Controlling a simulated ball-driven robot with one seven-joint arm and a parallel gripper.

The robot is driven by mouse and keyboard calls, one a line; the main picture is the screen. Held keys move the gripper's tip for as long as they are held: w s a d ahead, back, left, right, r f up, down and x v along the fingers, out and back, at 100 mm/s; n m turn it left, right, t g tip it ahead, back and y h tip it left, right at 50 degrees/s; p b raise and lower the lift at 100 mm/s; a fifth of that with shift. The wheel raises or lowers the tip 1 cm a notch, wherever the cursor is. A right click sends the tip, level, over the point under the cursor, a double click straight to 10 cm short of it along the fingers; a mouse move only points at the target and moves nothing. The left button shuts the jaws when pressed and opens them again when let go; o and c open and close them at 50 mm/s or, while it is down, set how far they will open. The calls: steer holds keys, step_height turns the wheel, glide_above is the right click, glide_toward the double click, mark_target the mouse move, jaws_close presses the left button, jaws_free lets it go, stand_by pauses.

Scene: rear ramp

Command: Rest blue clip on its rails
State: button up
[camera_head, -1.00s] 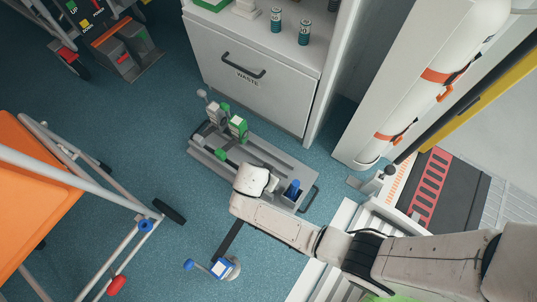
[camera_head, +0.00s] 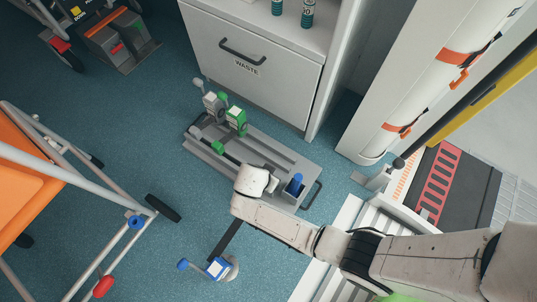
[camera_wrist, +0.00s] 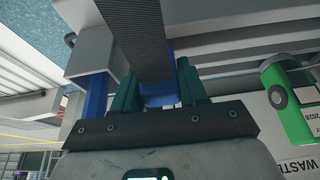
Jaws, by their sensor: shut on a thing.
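In the wrist view my gripper (camera_wrist: 157,82) has its two teal fingers shut on a blue piece (camera_wrist: 158,96), which appears to be the blue clip, with a wide dark strap (camera_wrist: 138,40) against it. In the head view my wrist is over the near side of the grey tray (camera_head: 264,147) and hides the fingers and clip. The dark strap (camera_head: 226,240) runs from under my wrist to a blue-and-grey device (camera_head: 217,267) on the floor. A blue post (camera_head: 296,183) stands at the tray's right end; contact between clip and rails cannot be seen.
Grey-and-green devices (camera_head: 236,118) stand at the tray's left end. The waste drawer (camera_head: 247,72) is behind it. Blue floor is clear between frame and tray.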

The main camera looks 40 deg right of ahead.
steer(key=shift+f, duration=0.3)
steer(key=o, duration=1.2)
steer(key=shift+c, duration=0.2)
steer(key=shift+r, duration=0.15)
steer(key=p+v, duration=0.5)
steer(key=v, duration=0.5)
steer(key=shift+a+r+p, duration=0.2)
steer(key=shift+r+p, duration=0.15)
steer(key=shift+p, duration=0.05)
